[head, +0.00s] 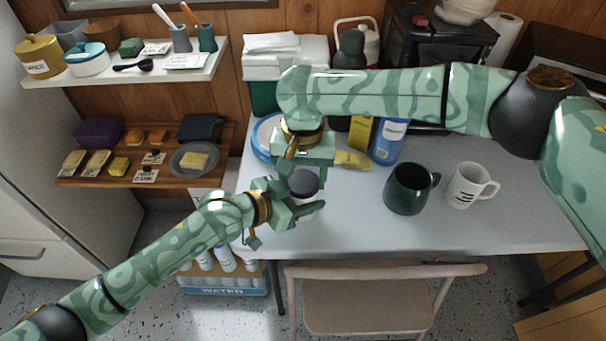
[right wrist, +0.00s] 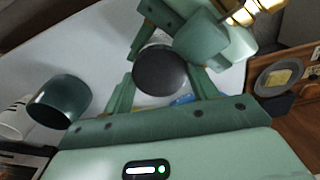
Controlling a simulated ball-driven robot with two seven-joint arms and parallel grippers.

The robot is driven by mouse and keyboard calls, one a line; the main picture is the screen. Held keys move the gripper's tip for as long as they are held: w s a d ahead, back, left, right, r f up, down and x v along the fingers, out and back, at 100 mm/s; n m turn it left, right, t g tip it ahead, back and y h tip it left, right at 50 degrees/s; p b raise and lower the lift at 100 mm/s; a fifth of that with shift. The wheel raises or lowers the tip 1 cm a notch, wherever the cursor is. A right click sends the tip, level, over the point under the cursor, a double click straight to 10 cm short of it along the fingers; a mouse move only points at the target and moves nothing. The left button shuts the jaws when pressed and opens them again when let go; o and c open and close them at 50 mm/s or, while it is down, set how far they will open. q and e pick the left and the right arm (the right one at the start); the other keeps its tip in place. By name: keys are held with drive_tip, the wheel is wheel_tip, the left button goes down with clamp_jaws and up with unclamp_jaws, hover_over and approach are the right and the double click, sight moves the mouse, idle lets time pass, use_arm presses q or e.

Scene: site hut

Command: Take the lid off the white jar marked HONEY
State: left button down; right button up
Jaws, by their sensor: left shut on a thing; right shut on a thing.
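A white jar (head: 307,208) with a dark grey lid (head: 303,184) is at the left part of the table; no marking on it is readable from here. My left gripper (head: 304,205) comes in from the left and is shut on the jar's body. My right gripper (head: 303,172) is above it, shut on the lid. In the right wrist view the round lid (right wrist: 160,72) lies between my right fingers, with my left gripper (right wrist: 165,35) close beside it. The grippers hide much of the jar, and I cannot tell whether lid and jar are apart.
A dark green mug (head: 408,190) and a white mug (head: 468,187) stand to the right on the table (head: 370,235). A blue-labelled container (head: 387,142) and a yellow box (head: 361,131) stand behind. A chair (head: 365,300) is at the front edge. Shelves (head: 150,75) hang at left.

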drive_tip(key=o, duration=1.1)
use_arm(q)
drive_tip(key=shift+s, duration=0.1)
use_arm(e)
drive_tip(key=shift+a+r, duration=0.1)
wheel_tip(320, 180, up, 4)
drive_tip(key=shift+r, duration=0.1)
drive_tip(key=shift+c, duration=0.4)
wheel_tip(320, 180, up, 3)
drive_tip(key=m, duration=0.3)
drive_tip(key=shift+r, duration=0.2)
drive_tip(key=shift+m, duration=0.3)
wheel_tip(320, 180, down, 8)
drive_tip(key=shift+r, duration=0.1)
drive_tip(key=c, duration=1)
drive_tip(key=o, duration=1.1)
drive_tip(key=shift+c, duration=0.2)
